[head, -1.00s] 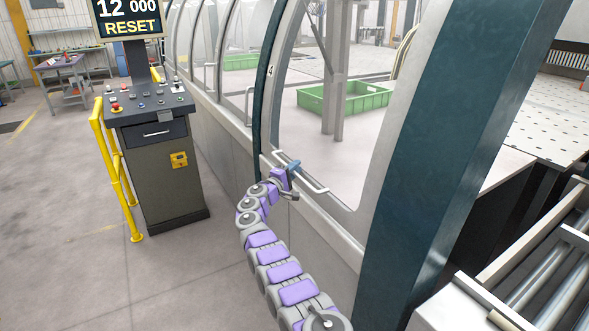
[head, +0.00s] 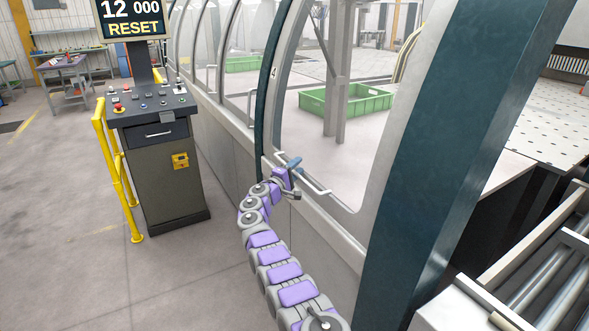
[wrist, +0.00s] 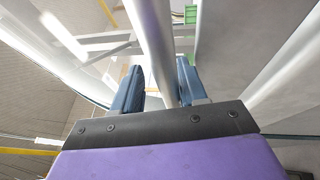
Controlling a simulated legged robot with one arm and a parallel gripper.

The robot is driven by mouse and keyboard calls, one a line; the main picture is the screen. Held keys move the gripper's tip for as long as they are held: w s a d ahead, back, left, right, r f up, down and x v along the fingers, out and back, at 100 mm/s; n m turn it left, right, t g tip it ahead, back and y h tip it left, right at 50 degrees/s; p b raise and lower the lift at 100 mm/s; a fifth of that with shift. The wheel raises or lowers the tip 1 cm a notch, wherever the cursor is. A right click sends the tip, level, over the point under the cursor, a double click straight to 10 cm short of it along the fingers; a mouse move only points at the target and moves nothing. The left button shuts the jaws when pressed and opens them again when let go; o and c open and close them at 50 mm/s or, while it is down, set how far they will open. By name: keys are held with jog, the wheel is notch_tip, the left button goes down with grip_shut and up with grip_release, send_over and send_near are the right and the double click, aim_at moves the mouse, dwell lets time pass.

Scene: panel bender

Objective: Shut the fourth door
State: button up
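The fourth door (head: 357,222) is a curved clear panel in a pale metal frame, beside a dark teal post marked 4 (head: 273,72). How far it stands open is hard to tell. Its pale bar handle (head: 317,187) sits low on the frame. My gripper (head: 292,165) is at the handle's left end. In the wrist view, the handle (wrist: 152,45) runs between the two blue fingers of my gripper (wrist: 160,85). A gap shows between the left finger and the bar, so the fingers look open around it.
A control console (head: 158,150) with a yellow rail (head: 118,170) stands left of my arm. A thick teal post (head: 450,150) and a roller conveyor (head: 540,280) are at the right. A green crate (head: 345,101) lies behind the clear panel. Floor on the left is free.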

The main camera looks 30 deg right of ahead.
jog(key=shift+s+d+f, duration=0.25)
jog(key=shift+d+f, duration=0.15)
jog(key=shift+d, duration=0.1)
dwell(0.3)
jog(key=p+v, duration=0.3)
jog(key=v, duration=1.5)
jog(key=shift+w+a+r+p, duration=0.2)
jog(key=shift+w+r+p, duration=0.1)
jog(key=shift+w+p, duration=0.05)
jog(key=shift+d, duration=0.1)
